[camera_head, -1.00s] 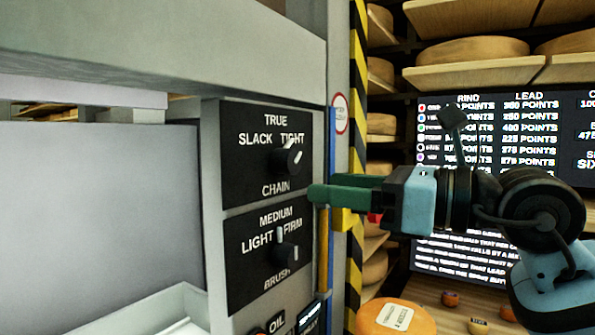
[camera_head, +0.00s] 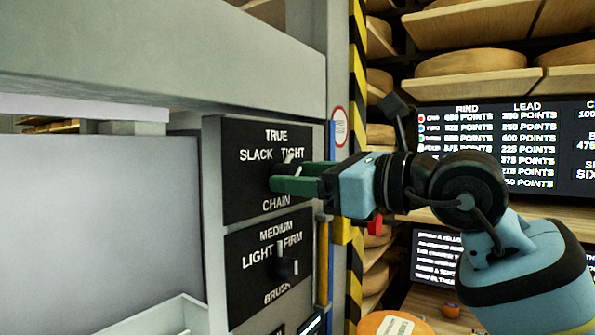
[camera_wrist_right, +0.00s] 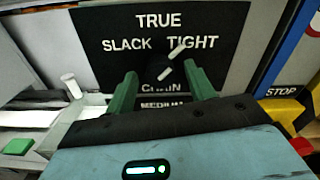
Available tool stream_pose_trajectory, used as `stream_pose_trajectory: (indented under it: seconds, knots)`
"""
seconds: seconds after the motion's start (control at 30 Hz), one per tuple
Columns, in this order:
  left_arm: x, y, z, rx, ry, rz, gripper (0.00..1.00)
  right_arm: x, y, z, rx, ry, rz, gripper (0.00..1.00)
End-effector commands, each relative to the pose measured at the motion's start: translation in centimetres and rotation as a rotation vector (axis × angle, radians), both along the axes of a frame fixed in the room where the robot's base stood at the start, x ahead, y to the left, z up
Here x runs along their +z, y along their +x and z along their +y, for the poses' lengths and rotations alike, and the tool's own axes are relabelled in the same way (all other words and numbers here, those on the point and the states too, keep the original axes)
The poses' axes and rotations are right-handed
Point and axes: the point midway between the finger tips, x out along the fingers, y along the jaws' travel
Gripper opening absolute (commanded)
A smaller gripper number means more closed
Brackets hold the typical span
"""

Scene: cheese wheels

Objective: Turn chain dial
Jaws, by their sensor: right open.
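The chain dial (camera_wrist_right: 165,68) is a dark knob with a white pointer on a black panel (camera_head: 236,195) marked TRUE, SLACK, TIGHT and CHAIN. Its pointer tilts up and right, toward TIGHT. In the head view, my right gripper's green fingers cover most of the knob, and only the pointer (camera_head: 291,157) shows clearly. My right gripper (camera_head: 279,177) is open at the panel. In the right wrist view its fingers (camera_wrist_right: 160,78) spread to either side of the knob; I cannot tell whether they touch it. My left gripper is not in view.
The brush dial (camera_head: 285,266) sits on a panel just below, its pointer near upright. A red button (camera_head: 375,224) on a yellow box is close to my right gripper. A striped post (camera_head: 356,270) stands right of the panels. A grey beam (camera_head: 180,55) runs above.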

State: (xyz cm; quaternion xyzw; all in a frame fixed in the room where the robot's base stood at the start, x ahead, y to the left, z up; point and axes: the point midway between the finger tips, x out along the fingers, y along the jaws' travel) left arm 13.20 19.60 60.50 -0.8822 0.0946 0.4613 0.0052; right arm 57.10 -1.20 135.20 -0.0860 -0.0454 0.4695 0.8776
Motion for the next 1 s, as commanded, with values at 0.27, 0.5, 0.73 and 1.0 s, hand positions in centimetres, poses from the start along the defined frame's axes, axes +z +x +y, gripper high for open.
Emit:
stream_pose_trajectory:
  seconds: [0.27,0.5,0.73,1.0]
  knots:
    - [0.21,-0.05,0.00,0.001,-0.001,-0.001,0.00,0.01,0.67,0.99,-0.001,0.000,-0.002,0.54]
    - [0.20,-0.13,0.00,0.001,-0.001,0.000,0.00,-0.01,0.66,0.98,-0.001,0.000,-0.001,0.45]
    - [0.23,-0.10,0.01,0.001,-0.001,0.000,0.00,-0.01,0.65,0.96,0.000,0.000,-0.001,0.15]
    - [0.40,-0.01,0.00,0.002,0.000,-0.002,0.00,0.03,0.64,0.95,-0.001,-0.012,-0.018,0.10]
